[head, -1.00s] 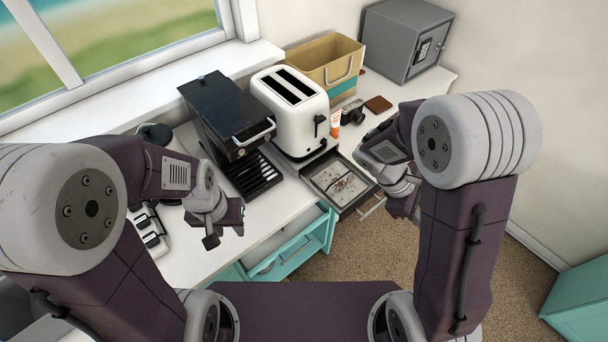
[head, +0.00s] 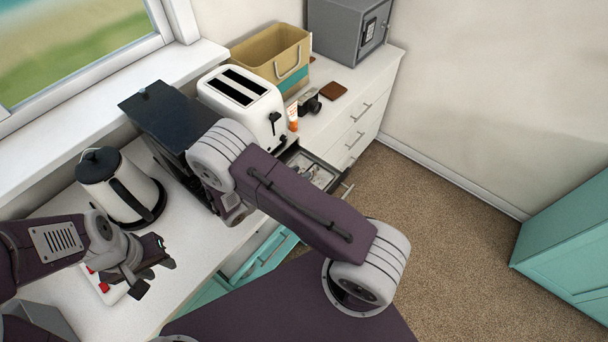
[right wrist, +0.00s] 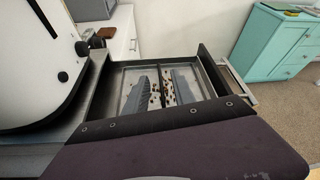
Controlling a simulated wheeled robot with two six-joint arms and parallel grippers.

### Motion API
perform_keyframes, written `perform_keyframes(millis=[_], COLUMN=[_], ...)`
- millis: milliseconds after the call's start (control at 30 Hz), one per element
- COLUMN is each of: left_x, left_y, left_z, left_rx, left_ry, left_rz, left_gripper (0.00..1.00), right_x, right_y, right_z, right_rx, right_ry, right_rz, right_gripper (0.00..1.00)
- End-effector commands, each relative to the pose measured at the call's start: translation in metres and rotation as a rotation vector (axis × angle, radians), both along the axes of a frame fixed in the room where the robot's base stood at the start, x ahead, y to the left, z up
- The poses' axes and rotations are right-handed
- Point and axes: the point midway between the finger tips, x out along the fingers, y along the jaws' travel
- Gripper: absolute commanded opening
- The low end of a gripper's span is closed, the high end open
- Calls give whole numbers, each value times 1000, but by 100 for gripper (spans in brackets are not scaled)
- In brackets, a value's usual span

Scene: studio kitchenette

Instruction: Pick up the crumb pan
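The crumb pan (head: 322,178) is a shallow grey pan in a dark pulled-out tray beside the toaster, partly hidden by my right arm in the head view. In the right wrist view the crumb pan (right wrist: 128,74) has dark crumbs in it. My right gripper (right wrist: 162,84) has two dark fingers spread apart over the pan, with crumbs showing between them; contact cannot be told. Its fingers are hidden in the head view. My left gripper (head: 153,276) is open and empty above the counter at the lower left.
A white toaster (head: 240,100) stands next to the tray, close to my right gripper. A kettle (head: 118,187), a dark-lidded appliance (head: 165,115), a tan bin (head: 270,55), a camera (head: 309,103) and a grey safe (head: 345,30) are on the counter.

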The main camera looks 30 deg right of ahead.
Motion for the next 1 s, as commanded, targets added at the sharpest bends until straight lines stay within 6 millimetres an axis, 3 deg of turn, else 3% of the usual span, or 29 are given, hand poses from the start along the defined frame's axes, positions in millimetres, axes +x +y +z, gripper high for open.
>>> perform_keyframes(millis=[167, 433, 667, 700, 800, 1000], left_x=[0, 0, 0, 0, 0, 0], left_y=[0, 0, 0, 0, 0, 0], left_z=[4, 20, 19, 19, 19, 19], left_rx=[0, 0, 0, 0, 0, 0], left_ry=[0, 0, 0, 0, 0, 0], left_rz=[0, 0, 0, 0, 0, 0], left_gripper=[36, 36, 36, 36, 36, 36], right_x=[2, 17, 19, 19, 19, 19], right_y=[-7, -46, -49, -49, -49, -49], right_z=[-2, -17, -20, -20, -20, -20], right_rx=[1, 1, 1, 1, 1, 1], right_ry=[-1, 1, -1, -1, -1, -1], right_rz=[-3, -4, -1, -1, -1, -1], right_gripper=[31, 31, 31, 28, 0, 0])
